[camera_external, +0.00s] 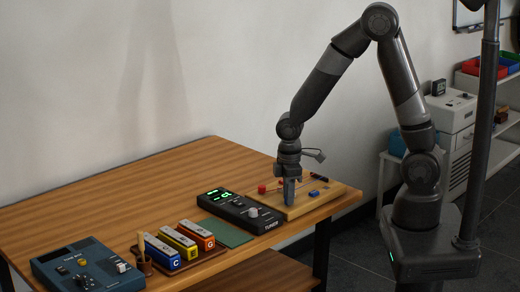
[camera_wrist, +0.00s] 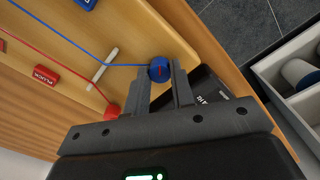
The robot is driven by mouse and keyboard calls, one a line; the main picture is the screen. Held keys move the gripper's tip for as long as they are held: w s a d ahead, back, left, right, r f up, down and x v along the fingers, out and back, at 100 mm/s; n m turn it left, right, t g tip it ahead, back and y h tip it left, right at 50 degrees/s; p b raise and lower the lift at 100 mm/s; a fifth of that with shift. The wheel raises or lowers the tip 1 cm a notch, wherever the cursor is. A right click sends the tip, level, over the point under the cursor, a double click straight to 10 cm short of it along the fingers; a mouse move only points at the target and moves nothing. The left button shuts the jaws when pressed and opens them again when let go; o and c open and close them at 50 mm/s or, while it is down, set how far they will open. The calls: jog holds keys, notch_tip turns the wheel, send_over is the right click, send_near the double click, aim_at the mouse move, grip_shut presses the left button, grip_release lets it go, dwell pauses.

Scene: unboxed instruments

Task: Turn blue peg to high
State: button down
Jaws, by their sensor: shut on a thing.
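The wooden string board (camera_external: 335,190) lies at the right end of the table. In the wrist view the round blue peg (camera_wrist: 160,68), with a small red mark on top, sits on the board with a blue string running left from it. My gripper (camera_wrist: 163,75) is shut on this peg, a finger on each side. In the external view my gripper (camera_external: 289,203) points down at the board's front edge and the peg cannot be made out. The black tuner (camera_external: 236,212) has a lit green display, too small to read surely.
A red peg (camera_wrist: 111,112) with a red string, a red label block (camera_wrist: 46,76) and a white rod (camera_wrist: 102,68) are close by on the board. A green mat (camera_external: 222,232), chime bars (camera_external: 178,244) and a blue-grey console (camera_external: 88,268) stand left of the tuner.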

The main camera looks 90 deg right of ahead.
jog(key=n, duration=0.7)
jog(key=shift+w, duration=0.1)
jog(key=n, duration=0.6)
jog(key=shift+n, duration=0.4)
jog(key=c, duration=1.2)
grip_release()
jog(key=shift+c, duration=0.2)
jog(key=shift+r, duration=0.1)
notch_tip(320, 180, up, 11)
